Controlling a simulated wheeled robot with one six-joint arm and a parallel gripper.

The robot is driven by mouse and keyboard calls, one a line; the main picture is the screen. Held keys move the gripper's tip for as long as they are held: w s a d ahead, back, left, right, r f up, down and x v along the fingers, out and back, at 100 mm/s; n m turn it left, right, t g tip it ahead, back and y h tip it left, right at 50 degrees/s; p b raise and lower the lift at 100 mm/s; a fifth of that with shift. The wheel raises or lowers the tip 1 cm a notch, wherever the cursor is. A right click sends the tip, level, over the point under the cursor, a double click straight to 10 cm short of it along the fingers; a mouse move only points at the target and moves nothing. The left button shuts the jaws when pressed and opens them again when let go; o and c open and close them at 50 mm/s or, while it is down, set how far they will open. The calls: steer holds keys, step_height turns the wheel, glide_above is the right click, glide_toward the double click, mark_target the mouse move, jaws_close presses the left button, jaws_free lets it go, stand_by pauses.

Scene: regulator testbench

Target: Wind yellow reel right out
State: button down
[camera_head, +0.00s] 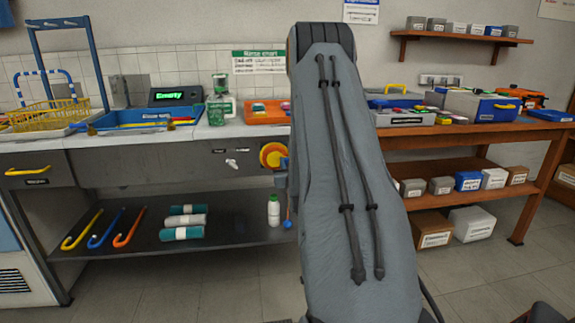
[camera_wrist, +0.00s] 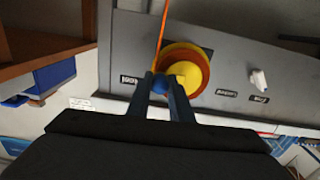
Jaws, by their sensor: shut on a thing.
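The yellow reel (camera_head: 273,155), with an orange-red ring, is mounted on the grey bench front in the head view. It is also near the middle of the wrist view (camera_wrist: 192,66), which is upside down. My gripper (camera_wrist: 161,77) is at the reel's edge, with a round blue knob (camera_wrist: 158,85) between its fingertips, and is shut on it. I cannot tell how the knob joins the reel. An orange cord (camera_wrist: 162,30) runs from near the fingertips out of the wrist view. In the head view a blue ball (camera_head: 287,224) hangs below the reel.
A white knob (camera_wrist: 259,80) sits on the same panel. Below the bench, a dark shelf (camera_head: 240,228) holds hooks, rolls and a white bottle (camera_head: 273,210). A wooden table (camera_head: 470,127) with boxes stands to the right. The floor in front is clear.

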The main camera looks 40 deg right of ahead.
mark_target(275, 150)
steer(key=n, duration=0.2)
steer(key=r+n, duration=0.2)
steer(key=n, duration=0.1)
steer(key=shift+w+a+n, duration=0.15)
steer(key=shift+a+n, duration=0.1)
steer(key=shift+n, duration=0.05)
steer(key=n, duration=0.1)
steer(key=r+n, duration=0.1)
steer(key=n, duration=0.1)
steer(key=a+n, duration=0.1)
steer(key=n, duration=0.1)
steer(key=shift+w+a+r, duration=0.1)
steer(key=shift+w+r, duration=0.05)
steer(key=shift+w, duration=0.2)
steer(key=n, duration=0.3)
steer(key=shift+w+a+r, duration=0.15)
steer(key=shift+w+a, duration=0.05)
steer(key=shift+a, duration=0.15)
steer(key=shift+w+a+r+n, duration=0.1)
steer(key=shift+w+a+n, duration=0.15)
steer(key=shift+n, duration=0.75)
steer(key=shift+w+a+n, duration=0.1)
steer(key=shift+a+n, duration=0.2)
steer(key=shift+n, duration=0.7)
steer(key=shift+b, duration=0.3)
steer(key=c, duration=1.6)
jaws_free()
